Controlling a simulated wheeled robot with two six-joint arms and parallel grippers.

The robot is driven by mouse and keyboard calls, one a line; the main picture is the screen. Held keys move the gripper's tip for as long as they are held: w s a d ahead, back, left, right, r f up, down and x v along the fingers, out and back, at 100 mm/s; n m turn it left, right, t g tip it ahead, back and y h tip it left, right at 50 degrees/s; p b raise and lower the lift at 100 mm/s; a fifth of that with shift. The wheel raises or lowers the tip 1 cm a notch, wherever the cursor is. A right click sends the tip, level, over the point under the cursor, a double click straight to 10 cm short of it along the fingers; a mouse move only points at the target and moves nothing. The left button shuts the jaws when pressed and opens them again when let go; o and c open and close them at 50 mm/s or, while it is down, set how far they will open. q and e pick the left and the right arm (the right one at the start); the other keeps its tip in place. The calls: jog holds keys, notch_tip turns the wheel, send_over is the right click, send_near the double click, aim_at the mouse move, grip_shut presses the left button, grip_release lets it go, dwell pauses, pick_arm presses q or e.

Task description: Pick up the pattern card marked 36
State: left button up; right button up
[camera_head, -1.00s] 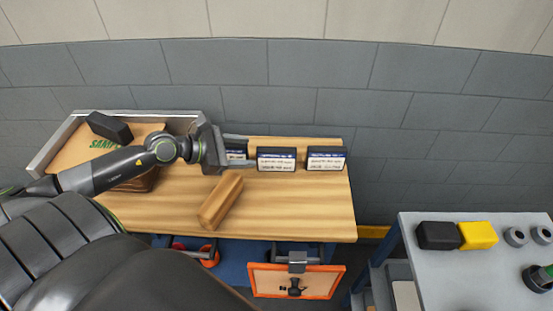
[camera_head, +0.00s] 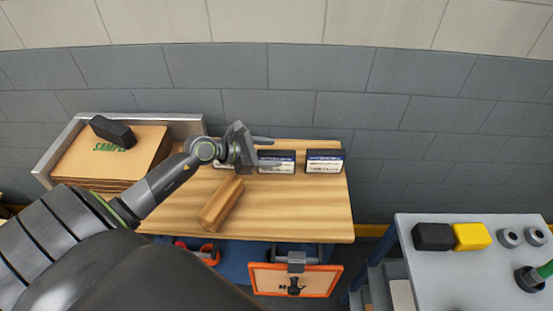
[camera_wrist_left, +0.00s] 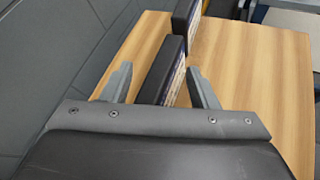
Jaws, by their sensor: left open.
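Three dark cards with white printed labels stand in a row at the back of the wooden table; their numbers are too small to read. The left card (camera_head: 222,165) is mostly hidden behind my arm. The middle card (camera_head: 277,168) and the right card (camera_head: 324,162) show their labels. My left gripper (camera_head: 269,152) is open, its fingertips at the middle card. In the left wrist view a dark card (camera_wrist_left: 163,72) stands between the two spread fingers, with a gap beside each. Another card (camera_wrist_left: 184,17) stands beyond it.
A wooden block (camera_head: 221,203) lies on the table (camera_head: 300,208) in front of the cards. A metal tray (camera_head: 60,150) at the left holds brown sheets and a black block (camera_head: 112,131). A grey side table (camera_head: 470,275) stands at the right. The table's front right is clear.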

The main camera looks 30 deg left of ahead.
pick_arm(q)
jog(key=shift+w+f, duration=0.1)
jog(key=shift+c, duration=0.4)
grip_shut()
